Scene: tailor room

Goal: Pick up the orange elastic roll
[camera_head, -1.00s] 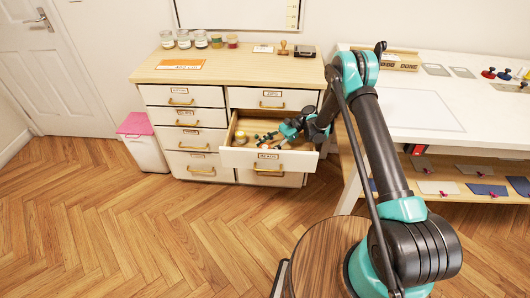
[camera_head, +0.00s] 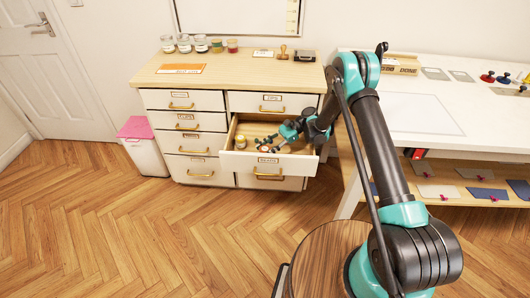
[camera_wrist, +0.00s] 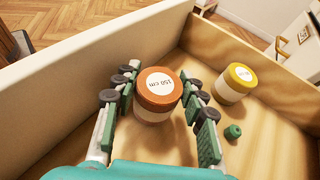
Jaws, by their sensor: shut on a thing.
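The orange elastic roll (camera_wrist: 157,91) is a short cylinder with an orange top, a pale side and a white "150 cm" label. In the wrist view it sits between the two fingers of my gripper (camera_wrist: 153,108), inside the open drawer. My gripper is shut on it, with the finger pads at its left and right sides. The roll appears upright near the drawer's wall. In the head view my gripper (camera_head: 272,147) reaches into the drawer (camera_head: 262,164), and the roll is too small to make out there.
A yellow-topped roll (camera_wrist: 236,82) and a small green piece (camera_wrist: 232,131) lie to the right in the drawer. The drawer walls (camera_wrist: 85,72) stand close around my gripper. A white worktable (camera_head: 440,128) is right of the cabinet (camera_head: 193,124). A pink-lidded bin (camera_head: 143,145) stands left.

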